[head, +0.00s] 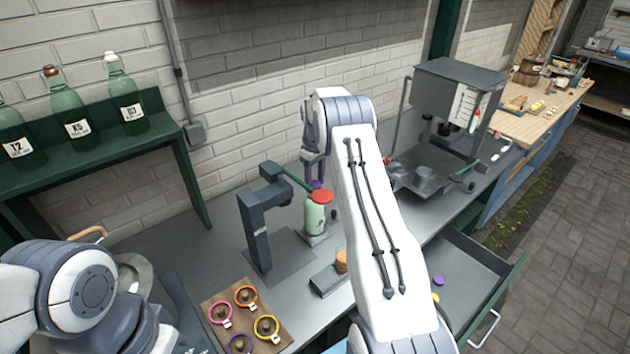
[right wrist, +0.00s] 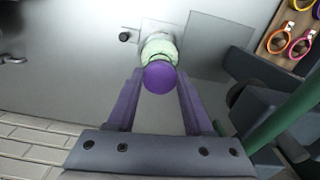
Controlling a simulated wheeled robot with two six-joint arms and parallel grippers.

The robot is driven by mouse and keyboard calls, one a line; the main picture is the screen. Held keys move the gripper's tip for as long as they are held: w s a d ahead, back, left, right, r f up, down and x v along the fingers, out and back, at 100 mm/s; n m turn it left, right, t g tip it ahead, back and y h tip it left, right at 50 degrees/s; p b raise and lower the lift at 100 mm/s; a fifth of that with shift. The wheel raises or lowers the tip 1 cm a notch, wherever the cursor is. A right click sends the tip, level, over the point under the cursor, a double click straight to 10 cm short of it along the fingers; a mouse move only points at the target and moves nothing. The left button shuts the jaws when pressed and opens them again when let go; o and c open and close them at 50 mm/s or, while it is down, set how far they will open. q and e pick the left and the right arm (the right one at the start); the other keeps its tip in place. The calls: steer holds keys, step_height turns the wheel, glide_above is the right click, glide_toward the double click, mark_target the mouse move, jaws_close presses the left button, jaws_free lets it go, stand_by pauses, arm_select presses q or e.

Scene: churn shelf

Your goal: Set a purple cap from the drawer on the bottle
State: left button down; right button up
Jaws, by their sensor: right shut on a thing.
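A green swing-top style bottle (head: 316,220) with a pale label stands by the dark capping stand on the bench. My right gripper (head: 317,172) is above it, fingers pointing down, shut on a purple cap (right wrist: 160,77). In the right wrist view the cap lies in line with the bottle's pale green body (right wrist: 158,47). I cannot tell whether cap and bottle touch. The open drawer (head: 505,285) at the right holds another purple cap (head: 438,280) and a yellow one. My left arm shows at the lower left; its gripper is out of view.
The dark stand (head: 258,225) has a green lever with a red knob (head: 322,195) close to my right gripper. A wooden board (head: 215,308) with several coloured rings lies in front. Bottles stand on the green shelf (head: 100,143). A grey machine (head: 455,95) stands at the right.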

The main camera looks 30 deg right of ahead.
steer(key=shift+f, duration=0.1)
steer(key=shift+f, duration=0.3)
steer(key=o, duration=1.4)
steer(key=shift+c, duration=0.9)
steer(key=shift+r, duration=0.1)
